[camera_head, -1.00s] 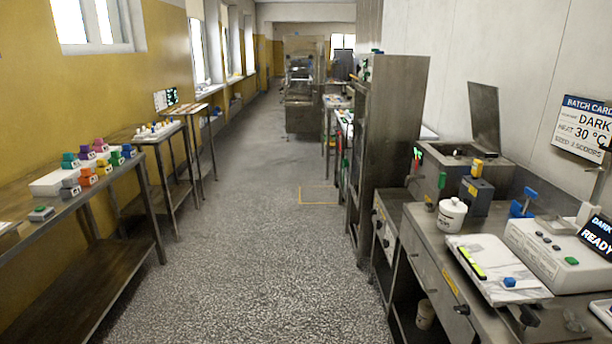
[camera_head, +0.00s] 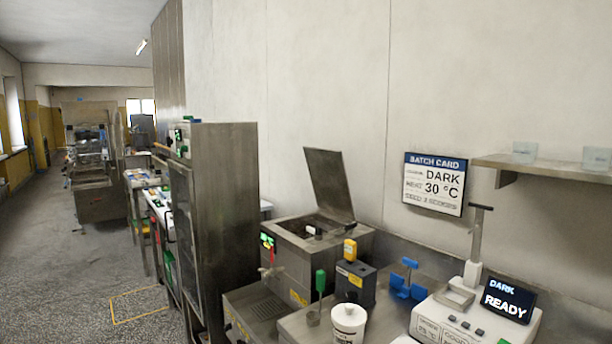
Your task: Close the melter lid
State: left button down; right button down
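The melter (camera_head: 298,262) is a steel box on the right-hand counter, left of the batch card. Its flat metal lid (camera_head: 330,184) stands raised, hinged at the back and leaning slightly backward. The melter's top is open, with a dark inside (camera_head: 312,226) partly visible. A small white piece sits near the opening's front edge. Neither of my grippers shows in the head view.
A tall steel cabinet (camera_head: 222,210) stands left of the melter. In front and right are a white tub (camera_head: 348,323), a grey box with a yellow-topped item (camera_head: 355,284), a blue holder (camera_head: 407,283) and a white machine with a READY screen (camera_head: 507,300). A wall shelf (camera_head: 545,168) is at right. The left aisle floor is clear.

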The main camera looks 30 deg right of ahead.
aim_at(327, 170)
jog(key=i+j+z, duration=0.1)
jog(key=i+z, duration=0.3)
jog(key=i+j+z, duration=0.2)
jog(key=z, duration=0.2)
jog(key=i+j+z, duration=0.25)
jog(key=z, duration=0.15)
jog(key=i+j+z, duration=0.25)
jog(key=j+z, duration=0.15)
